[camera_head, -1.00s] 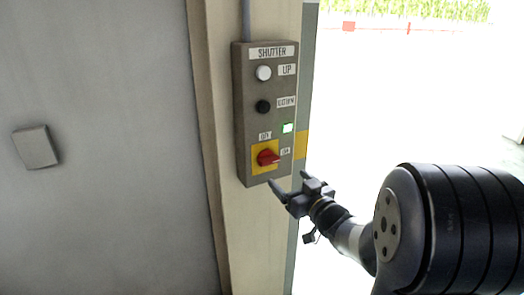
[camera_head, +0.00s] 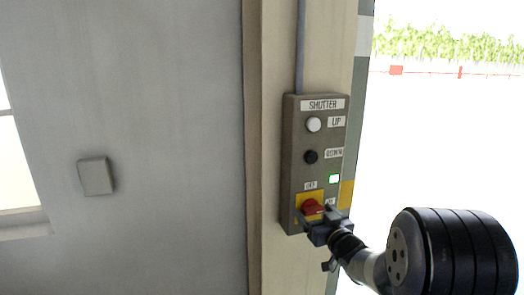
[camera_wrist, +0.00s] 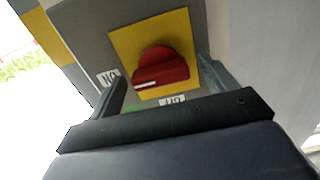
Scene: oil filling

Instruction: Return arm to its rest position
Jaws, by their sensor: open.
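My gripper (camera_head: 316,214) is in front of the lower part of the grey shutter control box, at the red rotary switch (camera_head: 311,205). In the wrist view its two fingers (camera_wrist: 163,88) are spread, with the red switch (camera_wrist: 160,68) on its yellow plate (camera_wrist: 188,28) in the space between them. Nothing is gripped. I cannot tell whether a finger touches the switch or the box. The white mark on the switch handle lies on the side of the ON label (camera_wrist: 108,77). The OFF label (camera_wrist: 172,100) shows nearer to the gripper.
The control box (camera_head: 293,150) has a white UP button (camera_head: 314,124), a black button (camera_head: 311,157) and a lit green lamp (camera_head: 334,178). It is fixed to a beige post (camera_head: 275,60). A bright opening lies to the right, and a small grey wall plate (camera_head: 96,176) at the left.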

